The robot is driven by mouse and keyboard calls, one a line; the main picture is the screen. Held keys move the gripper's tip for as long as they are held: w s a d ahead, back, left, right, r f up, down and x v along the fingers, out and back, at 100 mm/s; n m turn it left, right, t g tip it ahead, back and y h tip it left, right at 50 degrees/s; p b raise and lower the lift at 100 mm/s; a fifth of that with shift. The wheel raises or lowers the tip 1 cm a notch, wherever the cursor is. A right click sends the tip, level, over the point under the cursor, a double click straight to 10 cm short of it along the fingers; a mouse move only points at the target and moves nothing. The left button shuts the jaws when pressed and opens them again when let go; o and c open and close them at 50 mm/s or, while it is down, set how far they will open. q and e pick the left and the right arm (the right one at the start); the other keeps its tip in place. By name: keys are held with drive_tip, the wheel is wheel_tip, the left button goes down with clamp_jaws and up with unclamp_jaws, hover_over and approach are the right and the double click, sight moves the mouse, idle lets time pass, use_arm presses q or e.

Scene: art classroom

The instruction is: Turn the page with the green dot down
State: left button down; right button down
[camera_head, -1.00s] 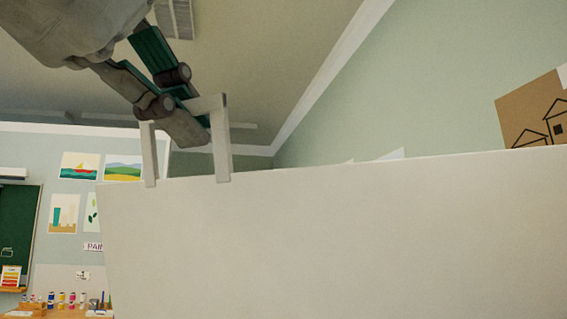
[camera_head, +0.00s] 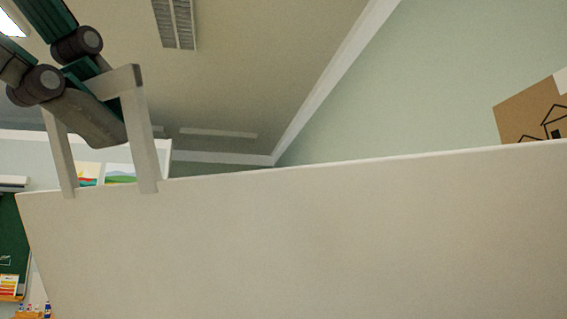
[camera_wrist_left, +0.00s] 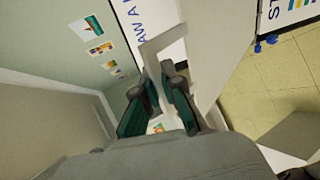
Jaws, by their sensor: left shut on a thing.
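A large plain off-white page (camera_head: 320,240) fills the lower part of the head view, with its top edge rising slightly to the right. A pale grey U-shaped handle (camera_head: 147,145) stands up from that edge near the left corner. My left gripper (camera_head: 98,120) is shut on the handle. In the left wrist view, its fingers (camera_wrist_left: 166,82) meet at the handle (camera_wrist_left: 153,50), beside the pale page surface (camera_wrist_left: 212,45). No green dot shows on the visible face. My right gripper is not in view.
A white board with blue lettering (camera_wrist_left: 135,28) stands beyond the handle in the left wrist view. Tiled floor (camera_wrist_left: 280,85) shows at the right. A green chalkboard (camera_head: 12,240) is at the far left. The space above the page is open.

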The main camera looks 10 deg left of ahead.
use_arm(q)
drive_tip(key=s+a+f, duration=0.1)
drive_tip(key=s+f, duration=0.3)
drive_tip(key=s, duration=0.3)
drive_tip(key=shift+s+a+f+b, duration=0.3)
drive_tip(key=shift+s+a+b, duration=0.05)
drive_tip(key=shift+a+b, duration=0.05)
drive_tip(key=c, duration=1.7)
unclamp_jaws()
drive_tip(key=shift+s+f, duration=0.1)
drive_tip(key=shift+s, duration=0.1)
